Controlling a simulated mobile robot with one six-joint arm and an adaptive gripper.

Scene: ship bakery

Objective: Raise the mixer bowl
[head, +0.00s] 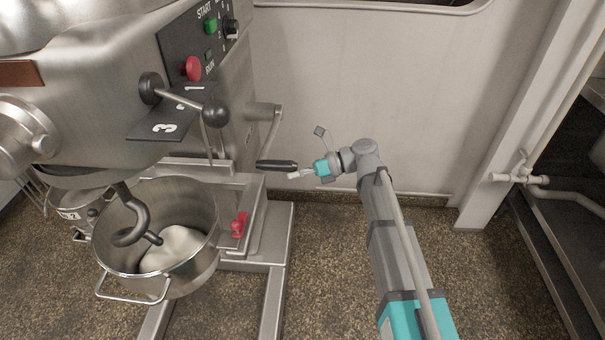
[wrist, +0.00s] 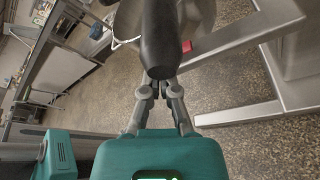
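The mixer bowl (head: 203,262) is a steel bowl with a wire handle, holding pale dough under the dough hook (head: 135,225). A crank lever (head: 274,132) with a black grip (head: 277,163) sticks out from the mixer's right side. My gripper (head: 294,174) is at the right end of that grip, slightly below it in the head view. Contact with the grip cannot be told.
The mixer's speed lever (head: 183,98) and its red and green buttons (head: 193,68) are above the bowl. A red knob (head: 240,224) sits beside the bowl. The mixer's legs (head: 274,300) stand on speckled floor. A pale wall (head: 370,90) is behind, with a pipe valve (head: 525,168) at right.

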